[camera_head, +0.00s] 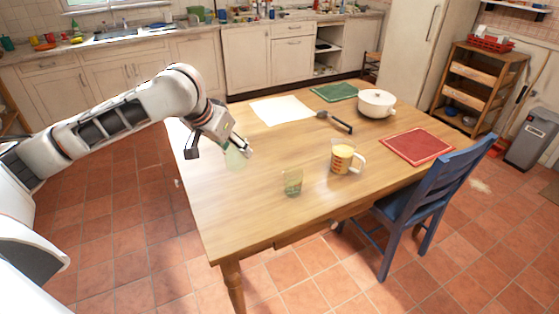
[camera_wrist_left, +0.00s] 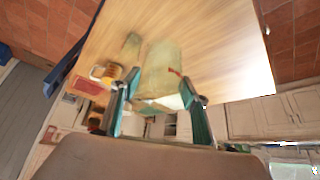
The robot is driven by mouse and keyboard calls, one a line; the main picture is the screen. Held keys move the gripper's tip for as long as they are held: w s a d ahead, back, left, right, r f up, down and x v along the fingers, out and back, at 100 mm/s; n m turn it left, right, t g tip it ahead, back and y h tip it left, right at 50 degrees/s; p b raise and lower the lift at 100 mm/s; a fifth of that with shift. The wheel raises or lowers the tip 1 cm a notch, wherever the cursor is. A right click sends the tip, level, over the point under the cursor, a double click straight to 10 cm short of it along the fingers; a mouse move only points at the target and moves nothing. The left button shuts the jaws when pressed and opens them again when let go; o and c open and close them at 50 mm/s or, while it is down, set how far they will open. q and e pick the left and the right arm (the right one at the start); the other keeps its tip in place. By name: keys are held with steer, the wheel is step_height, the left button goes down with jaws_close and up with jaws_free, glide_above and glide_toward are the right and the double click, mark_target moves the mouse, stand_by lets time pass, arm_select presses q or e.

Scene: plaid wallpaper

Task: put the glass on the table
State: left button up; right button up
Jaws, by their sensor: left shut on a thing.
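My left gripper (camera_head: 221,149) is over the left part of the wooden table (camera_head: 225,205). It is shut on a pale green, see-through glass (camera_head: 236,159). In the left wrist view the held glass (camera_wrist_left: 165,72) sits between the two fingers (camera_wrist_left: 159,82), with the table top behind it. I cannot tell whether its base touches the table. A second greenish glass (camera_head: 292,183) stands upright on the table near the front edge, apart from the gripper. It also shows in the left wrist view (camera_wrist_left: 131,46). My right gripper is not in view.
A measuring cup (camera_head: 343,158), a dark-headed utensil (camera_head: 336,122), a white pot (camera_head: 376,103), a red mat (camera_head: 417,146), a green mat (camera_head: 335,91) and a white sheet (camera_head: 282,110) are on the table. A blue chair (camera_head: 432,190) stands at the right. The front left table area is clear.

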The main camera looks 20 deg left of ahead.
arm_select(q)
step_height(320, 180, down, 20)
steer(key=b, duration=0.5)
steer(key=shift+r+b, duration=0.15)
steer(key=shift+b, duration=0.15)
steer(key=shift+f, duration=0.25)
steer(key=shift+r, duration=0.1)
steer(key=o, duration=1.2)
